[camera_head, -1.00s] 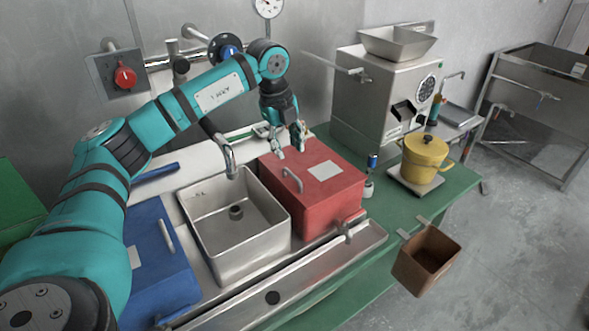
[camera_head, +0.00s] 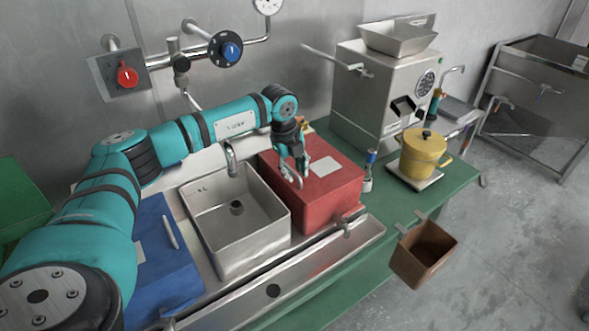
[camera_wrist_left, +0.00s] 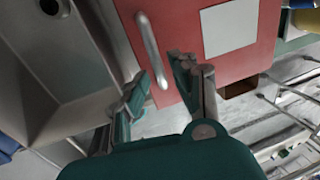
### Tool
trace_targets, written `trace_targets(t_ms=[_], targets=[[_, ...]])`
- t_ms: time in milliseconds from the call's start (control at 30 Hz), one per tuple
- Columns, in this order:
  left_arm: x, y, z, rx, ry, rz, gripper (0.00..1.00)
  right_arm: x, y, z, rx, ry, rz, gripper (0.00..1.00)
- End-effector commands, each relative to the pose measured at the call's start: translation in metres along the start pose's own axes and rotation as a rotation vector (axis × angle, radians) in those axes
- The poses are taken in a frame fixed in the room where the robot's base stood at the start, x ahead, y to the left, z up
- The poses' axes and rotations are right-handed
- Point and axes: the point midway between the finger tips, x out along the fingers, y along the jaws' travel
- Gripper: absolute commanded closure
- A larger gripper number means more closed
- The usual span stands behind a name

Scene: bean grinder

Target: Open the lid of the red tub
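The red tub (camera_head: 325,200) stands right of the sink with its flat red lid (camera_head: 341,182) down. A silver bar handle (camera_head: 290,174) runs along the lid's left side, and a white label lies beside it. My left gripper (camera_head: 293,171) is at the handle. In the left wrist view the gripper (camera_wrist_left: 160,75) is open, with its two fingers on either side of the handle (camera_wrist_left: 152,52) near one end. I cannot tell whether the fingers touch it. My right gripper is not in view.
The steel sink (camera_head: 270,238) lies left of the tub, with a tap behind it. A blue-lidded tub (camera_head: 163,262) is further left. A grinder (camera_head: 375,100), a yellow pot (camera_head: 424,155) and a small blue-topped bottle (camera_head: 369,165) stand to the right. A brown bin (camera_head: 422,262) hangs at the front edge.

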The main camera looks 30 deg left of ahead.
Motion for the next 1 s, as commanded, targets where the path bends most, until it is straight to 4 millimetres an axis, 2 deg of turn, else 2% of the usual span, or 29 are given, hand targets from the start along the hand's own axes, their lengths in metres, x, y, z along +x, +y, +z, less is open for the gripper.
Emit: trace_targets(t_ms=[33,167,667,867,1000], targets=[[0.0,0.0,0.0,0.0,0.0,0.0,0.83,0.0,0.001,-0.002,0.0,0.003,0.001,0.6],[0.0,0.0,0.0,0.0,0.0,0.0,1.0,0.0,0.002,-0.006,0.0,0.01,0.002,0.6],[-0.002,-0.001,0.0,0.0,0.0,-0.001,1.0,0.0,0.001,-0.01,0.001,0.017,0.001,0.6],[-0.013,-0.009,-0.003,0.0,-0.001,-0.004,1.0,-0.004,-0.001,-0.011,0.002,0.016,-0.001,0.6],[-0.028,-0.021,-0.008,0.001,-0.001,-0.007,1.0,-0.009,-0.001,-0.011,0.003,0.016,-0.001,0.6]])
